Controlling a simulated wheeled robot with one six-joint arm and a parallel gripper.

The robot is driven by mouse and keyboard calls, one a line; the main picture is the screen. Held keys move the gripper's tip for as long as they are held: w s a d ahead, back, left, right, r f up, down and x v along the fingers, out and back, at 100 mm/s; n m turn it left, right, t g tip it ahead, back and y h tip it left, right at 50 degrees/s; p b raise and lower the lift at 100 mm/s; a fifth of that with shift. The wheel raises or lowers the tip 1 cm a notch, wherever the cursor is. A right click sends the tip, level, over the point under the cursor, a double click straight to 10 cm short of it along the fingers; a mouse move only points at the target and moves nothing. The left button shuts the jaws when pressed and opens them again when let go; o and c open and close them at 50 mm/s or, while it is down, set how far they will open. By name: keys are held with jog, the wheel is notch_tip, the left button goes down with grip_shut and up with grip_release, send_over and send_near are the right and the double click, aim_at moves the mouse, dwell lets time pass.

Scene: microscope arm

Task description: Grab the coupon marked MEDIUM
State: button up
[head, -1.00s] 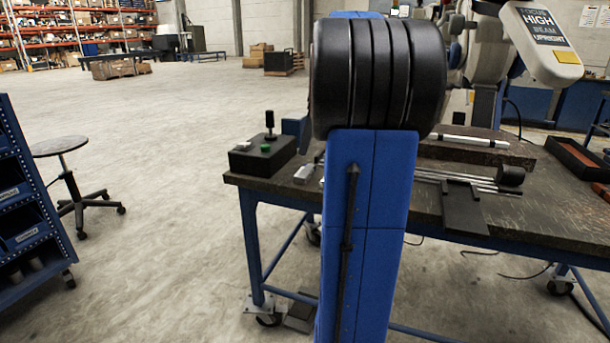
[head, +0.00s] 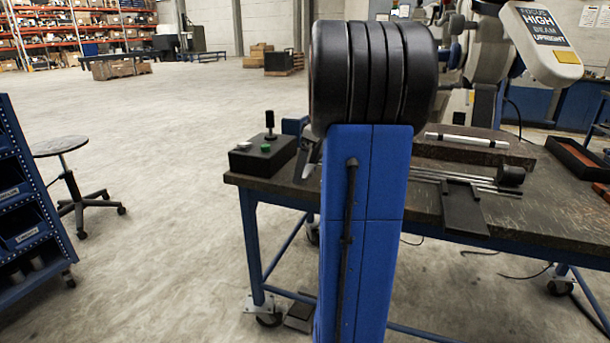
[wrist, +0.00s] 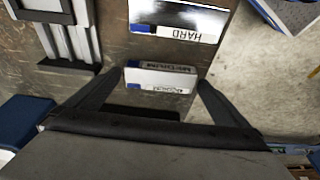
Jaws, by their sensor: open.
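The coupon marked MEDIUM (wrist: 160,76) lies on the dark bench top in the wrist view. It is a pale block with an upside-down label that is partly blurred, and a blue patch at its left end. My gripper (wrist: 164,80) is open, with one finger on each side of the coupon and a gap at both sides. I cannot tell how far the fingertips are above the bench. A shiny coupon marked HARD (wrist: 178,18) lies just beyond it. In the head view my own arm hides the coupons, and only a dark part of my gripper shows at its left.
The workbench (head: 560,215) carries a black control box (head: 262,156) with a green button at its left end. Metal rods (head: 455,178) and a dark plate (head: 464,208) lie to the right. A grey slotted fixture (wrist: 72,35) stands left of the coupons.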

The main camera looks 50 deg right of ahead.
jog(key=shift+c, duration=0.3)
jog(key=c, duration=1.1)
jog(key=shift+c, duration=0.2)
